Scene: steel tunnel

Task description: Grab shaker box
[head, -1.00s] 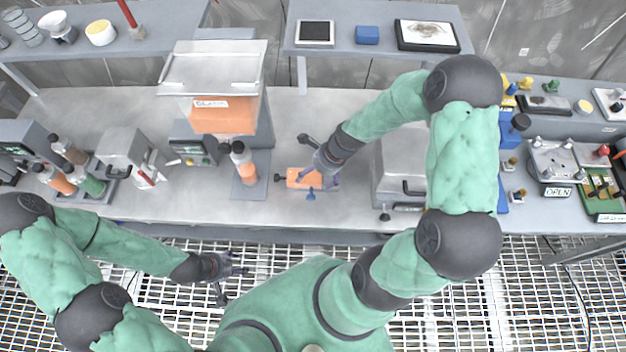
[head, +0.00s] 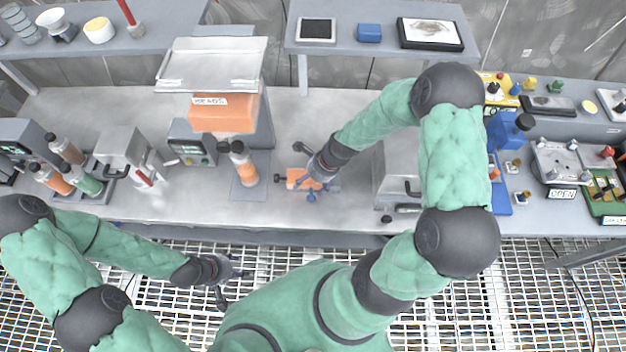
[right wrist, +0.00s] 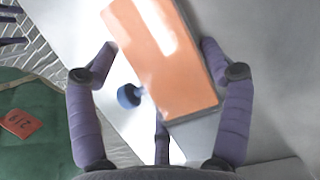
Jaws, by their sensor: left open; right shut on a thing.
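I cannot tell whether the box touches the bench. My left gripper (head: 232,272) is open and empty, in front of the bench over the grating floor.
Left of the box stands a bottle with orange contents (head: 244,164). A larger orange block (head: 228,116) sits under a metal tray (head: 212,62). A grey lidded machine (head: 393,178) stands close on the right. Bare bench lies behind and in front of the box.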

